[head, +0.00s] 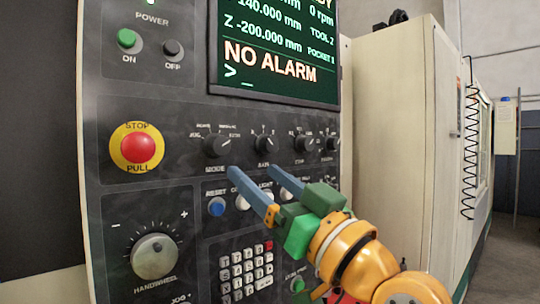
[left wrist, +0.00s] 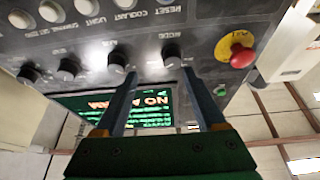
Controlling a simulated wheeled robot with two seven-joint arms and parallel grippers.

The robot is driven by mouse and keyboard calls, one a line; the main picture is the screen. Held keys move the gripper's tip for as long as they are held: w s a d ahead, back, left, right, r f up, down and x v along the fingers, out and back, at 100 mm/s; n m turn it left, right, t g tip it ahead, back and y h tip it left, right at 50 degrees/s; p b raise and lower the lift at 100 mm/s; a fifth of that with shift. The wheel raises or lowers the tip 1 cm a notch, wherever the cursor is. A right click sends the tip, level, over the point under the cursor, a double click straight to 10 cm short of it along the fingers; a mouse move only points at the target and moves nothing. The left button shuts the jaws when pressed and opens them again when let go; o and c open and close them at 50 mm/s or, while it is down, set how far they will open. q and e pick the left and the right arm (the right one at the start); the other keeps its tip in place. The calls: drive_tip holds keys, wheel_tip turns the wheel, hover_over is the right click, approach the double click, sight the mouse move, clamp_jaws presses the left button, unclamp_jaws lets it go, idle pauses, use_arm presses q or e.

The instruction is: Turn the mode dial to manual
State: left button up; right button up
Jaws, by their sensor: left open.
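The mode dial (head: 217,146) is a small black knob above the word MODE on the dark control panel. Its light pointer line leans to the upper right; the small labels around it are too blurred to read surely. It also shows in the left wrist view (left wrist: 172,52), upside down, just beyond the fingertips and roughly between them. My left gripper (head: 253,170) is open and empty, its two blue fingers pointing at the panel just below and right of the dial. The fingers appear apart from the dial. My right gripper is not in view.
An axis knob (head: 265,143) sits close right of the mode dial, with more knobs beyond. A red emergency stop (head: 137,147) is to the left. The blue reset button (head: 217,206) and handwheel (head: 154,256) are below. The screen (head: 275,50) reads NO ALARM.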

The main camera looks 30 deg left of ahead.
sight(222, 149)
use_arm(q)
drive_tip(key=shift+n+g, duration=0.4)
drive_tip(key=a+r+p, duration=0.1)
drive_tip(key=a, duration=0.1)
drive_tip(key=a+r+p, duration=0.1)
drive_tip(key=a, duration=0.1)
drive_tip(key=a+r+p, duration=0.1)
drive_tip(key=a, duration=0.1)
drive_tip(key=shift+s+a+r+p, duration=0.25)
drive_tip(key=shift+a+r+p, duration=0.05)
drive_tip(key=shift+r, duration=0.05)
drive_tip(key=shift+w+a, duration=0.25)
drive_tip(key=shift+w, duration=0.05)
drive_tip(key=shift+w+d+f, duration=0.15)
drive_tip(key=shift+w+f, duration=0.05)
drive_tip(key=shift+w, duration=0.25)
drive_tip(key=shift+d, duration=0.1)
drive_tip(key=shift+c, duration=0.4)
drive_tip(key=shift+s, duration=0.2)
drive_tip(key=c, duration=0.7)
clamp_jaws()
